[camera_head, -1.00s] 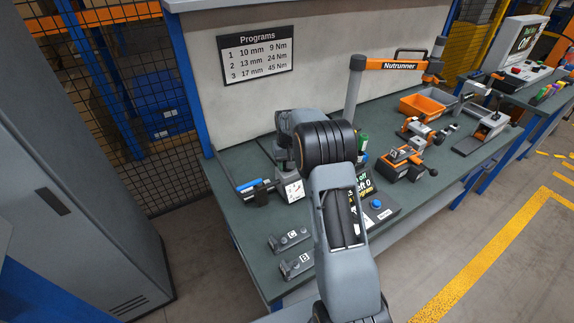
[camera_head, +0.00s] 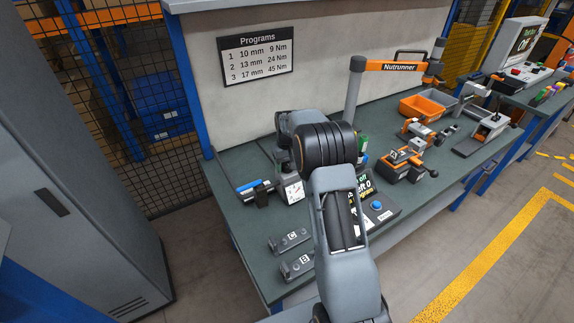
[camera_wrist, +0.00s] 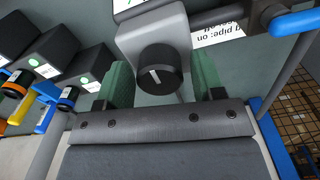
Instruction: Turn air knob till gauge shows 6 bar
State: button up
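The air knob (camera_wrist: 160,70) is a round black knob with a pale pointer line, on a grey regulator body (camera_wrist: 152,33) in the wrist view. My gripper (camera_wrist: 163,82) has its two green fingers apart, one on each side of the knob. A gap shows between the knob and the right finger; the left finger is very close to it, and contact cannot be told. The gauge (camera_head: 294,190) is a white square dial on the bench in the head view; its reading is too small to make out. My arm hides the knob in the head view.
A blue-handled part (camera_head: 252,186) lies left of the gauge; a blue lever (camera_wrist: 295,22) shows upper right in the wrist view. Grey blocks marked C (camera_head: 291,239) and B (camera_head: 299,264) sit at the bench front. A nutrunner arm (camera_head: 395,66) stands behind.

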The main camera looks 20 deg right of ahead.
aim_at(287, 163)
jog(key=shift+o, duration=0.6)
jog(key=shift+r, duration=0.3)
notch_tip(287, 163, up, 13)
jog(key=b, duration=0.1)
jog(key=shift+r, duration=0.1)
